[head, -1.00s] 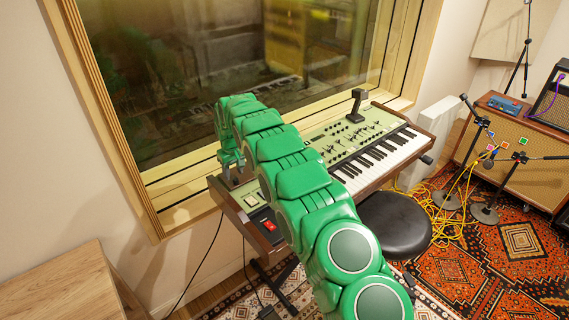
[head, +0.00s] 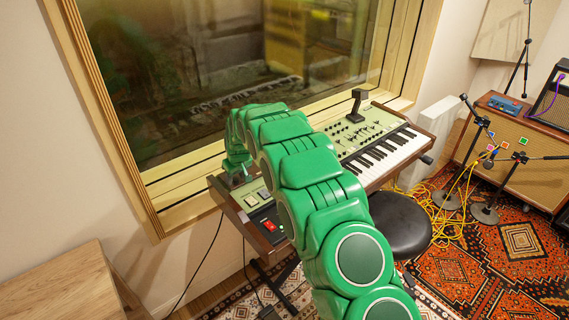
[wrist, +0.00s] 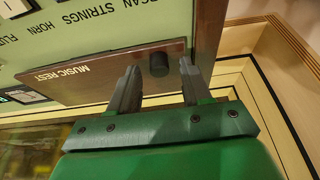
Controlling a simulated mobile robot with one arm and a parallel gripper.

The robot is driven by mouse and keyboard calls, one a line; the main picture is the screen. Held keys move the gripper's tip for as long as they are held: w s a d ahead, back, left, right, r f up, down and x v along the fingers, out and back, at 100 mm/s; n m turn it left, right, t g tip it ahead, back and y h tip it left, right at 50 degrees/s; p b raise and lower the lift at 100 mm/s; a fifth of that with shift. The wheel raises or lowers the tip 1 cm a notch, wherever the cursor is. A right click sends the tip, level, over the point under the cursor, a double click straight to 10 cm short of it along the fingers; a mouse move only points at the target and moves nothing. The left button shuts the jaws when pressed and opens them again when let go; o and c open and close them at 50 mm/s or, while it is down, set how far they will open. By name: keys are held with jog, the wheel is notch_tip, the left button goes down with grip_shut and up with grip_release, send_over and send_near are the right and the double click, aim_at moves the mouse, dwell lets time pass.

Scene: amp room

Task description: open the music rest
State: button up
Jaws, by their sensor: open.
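The music rest is a flat brown wooden panel lettered "MUSIC REST" (wrist: 100,75), set along the edge of the pale green keyboard top (wrist: 110,25) in the wrist view. A small dark round knob (wrist: 159,64) stands on it near its end. My gripper (wrist: 158,68) is open, its two grey fingers on either side of the knob; whether they touch it I cannot tell. In the head view my gripper (head: 238,176) points down at the back left corner of the keyboard (head: 375,145). My green arm hides much of the keyboard's middle, and the music rest is not clear there.
A wooden window frame (head: 160,196) runs close behind the keyboard. A black stool (head: 402,224) stands in front of it. A red switch (head: 269,225) is on the left end. Yellow cables (head: 452,225), mic stands and an amplifier (head: 530,160) are to the right.

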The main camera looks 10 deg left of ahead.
jog(key=shift+s+d+f+t+y, duration=0.1)
jog(key=shift+f+t+y, duration=0.15)
jog(key=shift+t+y, duration=0.05)
jog(key=shift+r, duration=0.15)
jog(key=s+d+r+m, duration=0.1)
jog(key=s+d+r, duration=0.5)
jog(key=d+r, duration=0.3)
jog(key=s+d+r+m+g+h, duration=0.1)
jog(key=s+d+r, duration=0.6)
jog(key=d+r, duration=0.2)
jog(key=shift+d+r+m, duration=0.3)
jog(key=shift+d+m, duration=0.1)
jog(key=shift+d, duration=0.2)
jog(key=shift+s+d, duration=0.1)
jog(key=shift+s, duration=0.05)
